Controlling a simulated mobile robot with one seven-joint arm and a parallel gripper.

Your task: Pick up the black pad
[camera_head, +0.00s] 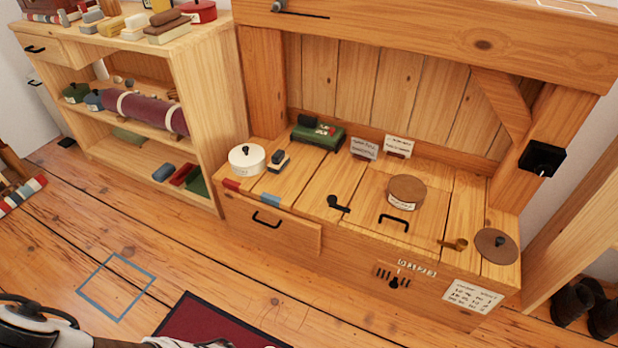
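A small flat black pad (67,142) lies on the wooden floor at the far left, close to the foot of the shelf unit. It is small in the picture, so its details cannot be told. Another black item, a block-like box (543,158), is fixed on the right post of the timber bench. White and black parts of my own arm show at the bottom left edge. My gripper's fingers do not show, and nothing is seen held.
The shelf unit (205,120) stands at the upper left, its shelves loaded. The wooden bench (330,185) holds a white pot (247,160), a green box (318,135) and a brown round lid (407,190). A dark red mat (215,325) lies in front. Dark boots (590,305) stand at right.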

